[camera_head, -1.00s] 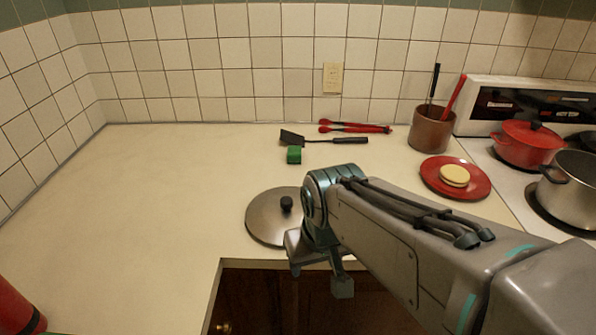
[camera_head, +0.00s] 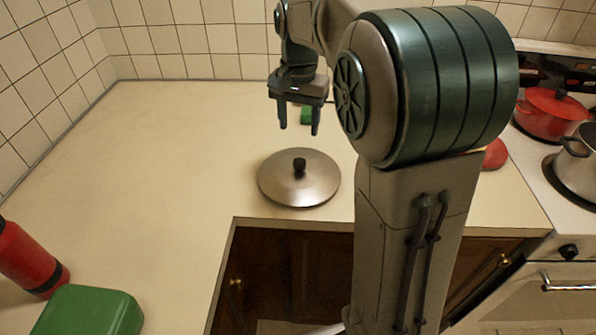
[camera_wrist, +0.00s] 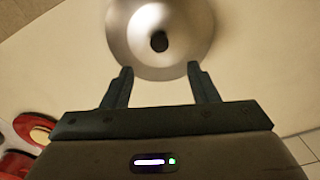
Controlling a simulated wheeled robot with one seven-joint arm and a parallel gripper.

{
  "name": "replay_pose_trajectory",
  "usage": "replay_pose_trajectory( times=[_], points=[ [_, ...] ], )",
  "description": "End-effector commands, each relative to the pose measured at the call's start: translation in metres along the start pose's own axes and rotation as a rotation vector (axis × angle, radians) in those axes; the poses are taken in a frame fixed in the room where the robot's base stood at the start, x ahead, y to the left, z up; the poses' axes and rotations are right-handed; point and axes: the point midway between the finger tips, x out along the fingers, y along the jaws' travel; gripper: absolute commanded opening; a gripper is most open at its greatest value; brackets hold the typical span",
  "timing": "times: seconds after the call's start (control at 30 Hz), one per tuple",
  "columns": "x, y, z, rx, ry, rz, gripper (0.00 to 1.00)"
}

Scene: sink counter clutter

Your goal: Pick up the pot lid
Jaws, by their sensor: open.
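The pot lid (camera_head: 278,184) is a round, shiny metal disc with a black knob (camera_head: 299,168). It lies flat on the counter near the front edge, knob up. My gripper (camera_head: 299,130) points down above and behind the lid in the head view, its fingers apart and empty. In the wrist view the lid (camera_wrist: 190,40) lies beyond my open fingertips (camera_wrist: 160,70), with the knob (camera_wrist: 159,41) about midway between them sideways. Nothing is held. My arm hides part of the counter's right side.
A green block (camera_head: 306,115) sits behind my gripper. A red plate (camera_head: 496,154) is partly hidden by my arm. A red pot (camera_head: 550,113) and a steel pot (camera_head: 578,170) stand on the stove. A red bottle (camera_head: 28,258) and green box (camera_head: 88,312) are front left.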

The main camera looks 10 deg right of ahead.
Motion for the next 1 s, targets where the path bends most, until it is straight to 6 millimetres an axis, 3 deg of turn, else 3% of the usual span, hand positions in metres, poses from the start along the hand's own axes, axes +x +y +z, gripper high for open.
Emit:
replay_pose_trajectory(
  times=[0.1,0.3,0.53,0.8,1.0],
  points=[
    [0.027,0.000,0.001,-0.002,-0.005,0.003,0.54],
    [0.059,0.000,0.001,-0.004,-0.003,0.001,0.54],
    [0.075,0.000,0.000,-0.004,-0.001,0.000,0.54],
    [0.113,0.001,-0.003,-0.004,-0.002,0.001,0.54],
    [0.119,0.001,-0.004,-0.004,0.001,-0.002,0.54]
  ],
)
